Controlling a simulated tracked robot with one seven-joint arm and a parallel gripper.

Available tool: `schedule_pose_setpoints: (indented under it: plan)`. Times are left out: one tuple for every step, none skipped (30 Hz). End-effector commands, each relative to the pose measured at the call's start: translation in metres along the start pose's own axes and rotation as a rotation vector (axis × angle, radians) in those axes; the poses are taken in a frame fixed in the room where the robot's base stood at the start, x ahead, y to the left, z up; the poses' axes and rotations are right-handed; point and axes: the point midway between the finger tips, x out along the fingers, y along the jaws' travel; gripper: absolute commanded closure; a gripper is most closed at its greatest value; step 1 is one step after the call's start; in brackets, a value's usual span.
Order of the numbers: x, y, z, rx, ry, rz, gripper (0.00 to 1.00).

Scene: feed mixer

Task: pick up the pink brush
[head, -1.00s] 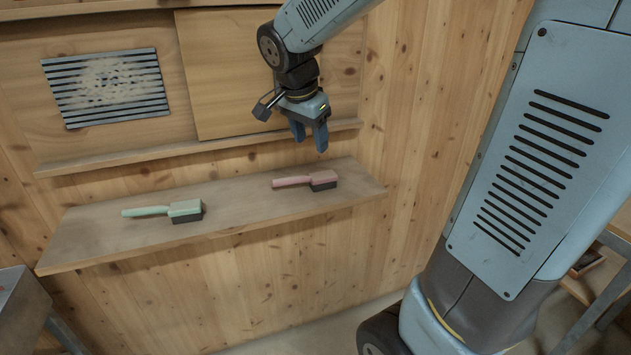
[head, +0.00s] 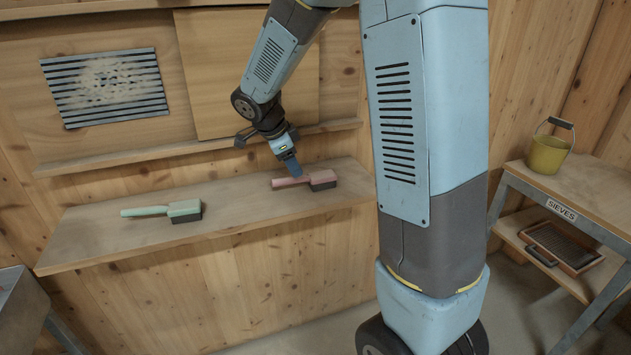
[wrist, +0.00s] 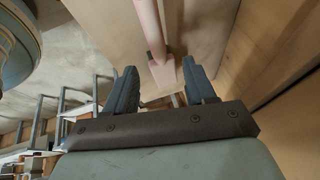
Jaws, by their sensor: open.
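The pink brush (head: 321,178) lies on the wooden wall shelf (head: 250,205), toward its right end, with its handle pointing left and its dark bristles at the right. My gripper (head: 292,168) is just above the brush near where the handle meets the head, and it hides part of the handle. In the wrist view the two fingers of my gripper (wrist: 161,90) are apart with nothing held between them. The pink brush (wrist: 152,35) shows there beyond the fingertips, its handle running up and its head between the fingers in the picture.
A green brush (head: 184,210) lies on the left part of the same shelf. A ledge (head: 120,160) runs along the wall above, below a slatted vent (head: 105,86). At right, a table (head: 570,190) labelled SIEVES carries a yellow bucket (head: 548,154), with a sieve (head: 565,248) below.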

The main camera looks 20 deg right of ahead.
Motion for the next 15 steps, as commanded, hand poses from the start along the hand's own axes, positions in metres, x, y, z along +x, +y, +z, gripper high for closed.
schedule_pose_setpoints:
  plan:
    - [0.008,0.0,0.0,-0.001,0.001,0.001,0.45]
    - [0.011,0.0,-0.001,0.0,0.001,0.001,0.45]
    - [0.015,0.0,-0.001,0.0,0.001,0.001,0.45]
    - [0.018,0.0,-0.001,0.001,0.0,0.001,0.45]
    - [0.02,0.0,0.0,0.001,0.0,0.001,0.45]
    - [0.022,0.0,0.0,0.001,0.0,0.0,0.45]
    - [0.024,0.0,-0.001,0.001,0.0,0.0,0.45]
    - [0.025,0.0,-0.001,0.001,0.0,0.0,0.45]
    - [0.026,0.0,-0.001,0.001,0.0,0.0,0.45]
    - [0.028,0.0,-0.001,0.0,0.001,0.001,0.45]
    - [0.031,0.0,-0.001,0.0,0.001,0.001,0.45]
    - [0.035,0.001,-0.001,0.0,0.0,0.001,0.45]
    - [0.039,0.001,-0.001,0.0,0.0,0.002,0.45]
    - [0.043,0.001,-0.001,0.0,0.0,0.003,0.45]
    - [0.05,0.002,-0.001,0.0,0.001,0.003,0.45]
